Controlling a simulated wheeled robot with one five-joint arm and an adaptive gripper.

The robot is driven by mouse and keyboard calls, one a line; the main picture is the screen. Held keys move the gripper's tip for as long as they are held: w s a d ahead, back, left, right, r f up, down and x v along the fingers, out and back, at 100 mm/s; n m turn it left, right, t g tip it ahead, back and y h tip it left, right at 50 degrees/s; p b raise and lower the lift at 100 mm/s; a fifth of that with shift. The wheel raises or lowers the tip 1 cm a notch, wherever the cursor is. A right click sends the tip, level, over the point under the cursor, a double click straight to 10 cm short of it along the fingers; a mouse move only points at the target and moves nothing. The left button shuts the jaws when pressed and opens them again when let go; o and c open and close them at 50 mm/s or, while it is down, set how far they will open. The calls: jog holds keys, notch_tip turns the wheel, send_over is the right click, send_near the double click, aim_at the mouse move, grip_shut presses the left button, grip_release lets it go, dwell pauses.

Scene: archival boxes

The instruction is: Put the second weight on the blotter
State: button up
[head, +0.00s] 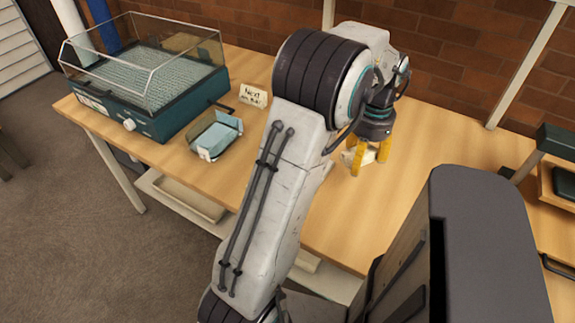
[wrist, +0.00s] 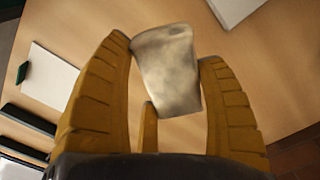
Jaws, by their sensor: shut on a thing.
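My gripper (head: 367,160) is above the wooden table, right of my arm, with yellow fingers shut on a small pale weight (head: 349,157). In the wrist view the weight (wrist: 168,70) is a grey-beige, mottled, tapered block, tilted between the fingers (wrist: 165,60). It is held off the table. I cannot identify the blotter for certain. The wrist view shows a flat white sheet (wrist: 52,85) at the left and the corner of another pale flat thing (wrist: 235,8) at the top. My arm hides part of the table in the head view.
A teal machine with a clear cover (head: 150,108) stands at the table's left. Near it are a clear tray (head: 213,138) with a pale blue piece in it and a small sign (head: 253,95). The wooden table (head: 440,140) is bare right of my gripper.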

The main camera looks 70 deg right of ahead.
jog(key=shift+w+a+n, duration=0.1)
jog(key=shift+w+n, duration=0.05)
jog(key=shift+n, duration=0.65)
jog(key=n, duration=0.3)
jog(key=shift+a+n, duration=0.15)
jog(key=shift+n, duration=0.15)
jog(key=shift+w+f+n, duration=0.1)
jog(key=shift+w+n, duration=0.1)
jog(key=shift+n, duration=0.2)
jog(key=w+d+f, duration=0.1)
jog(key=w+f, duration=0.1)
jog(key=w, duration=0.1)
jog(key=w+d+f, duration=0.2)
jog(key=w, duration=0.1)
jog(key=w+d+f, duration=0.2)
jog(key=w, duration=0.2)
jog(key=shift+d+f+p, duration=0.2)
jog(key=shift+f+p, duration=0.1)
jog(key=shift+f, duration=2.1)
jog(key=shift+f, duration=0.2)
jog(key=o, duration=1.3)
jog(key=shift+c, duration=0.2)
jog(key=shift+r, duration=0.15)
